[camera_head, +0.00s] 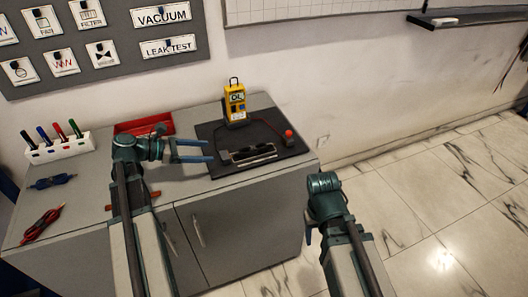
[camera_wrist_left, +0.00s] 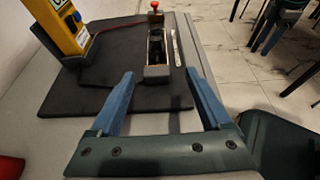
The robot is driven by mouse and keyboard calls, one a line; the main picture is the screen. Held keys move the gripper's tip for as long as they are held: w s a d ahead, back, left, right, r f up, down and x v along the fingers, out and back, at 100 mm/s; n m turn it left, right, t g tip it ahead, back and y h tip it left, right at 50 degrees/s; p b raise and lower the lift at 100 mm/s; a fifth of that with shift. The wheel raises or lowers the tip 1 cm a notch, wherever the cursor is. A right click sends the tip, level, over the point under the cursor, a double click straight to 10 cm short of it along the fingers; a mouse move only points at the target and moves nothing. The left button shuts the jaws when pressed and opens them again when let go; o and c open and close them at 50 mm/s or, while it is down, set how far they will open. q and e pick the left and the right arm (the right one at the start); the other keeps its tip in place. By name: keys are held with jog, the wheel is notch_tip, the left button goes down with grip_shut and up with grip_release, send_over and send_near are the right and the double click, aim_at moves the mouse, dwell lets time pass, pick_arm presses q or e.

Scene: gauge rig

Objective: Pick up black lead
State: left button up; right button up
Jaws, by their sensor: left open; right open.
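My left gripper (camera_head: 210,150) is open and empty, its two blue fingers pointing right at the left edge of the black mat (camera_head: 215,168). In the left wrist view its fingertips (camera_wrist_left: 159,74) straddle the line to the near end of a small holder (camera_wrist_left: 156,71), apart from it. The holder (camera_head: 252,153) on the mat has dark pieces in it; I cannot tell whether these are the black lead. A yellow gauge (camera_head: 235,103) stands at the mat's back, with a red lead ending at a red knob (camera_head: 289,137). My right gripper is only partly visible, off the cabinet's right side.
A red tray (camera_head: 145,124) lies behind my left wrist. A white rack (camera_head: 58,150) with several markers, a blue item (camera_head: 52,181) and a red item (camera_head: 42,222) are at the left. The cabinet's right edge drops to the tiled floor.

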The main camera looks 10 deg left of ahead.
pick_arm(q)
jog(key=b, duration=0.3)
send_near(243, 151)
jog(key=x, duration=0.3)
jog(key=shift+s+d+f, duration=0.2)
jog(key=shift+s+d, duration=0.05)
jog(key=shift+d, duration=0.1)
jog(key=shift+w+d, duration=0.25)
jog(key=shift+f, duration=0.1)
jog(key=b+x, duration=0.1)
jog(key=x, duration=0.1)
jog(key=b+x, duration=0.1)
jog(key=x, duration=0.2)
jog(key=shift+w+a, duration=0.1)
jog(key=shift+w, duration=0.3)
grip_shut()
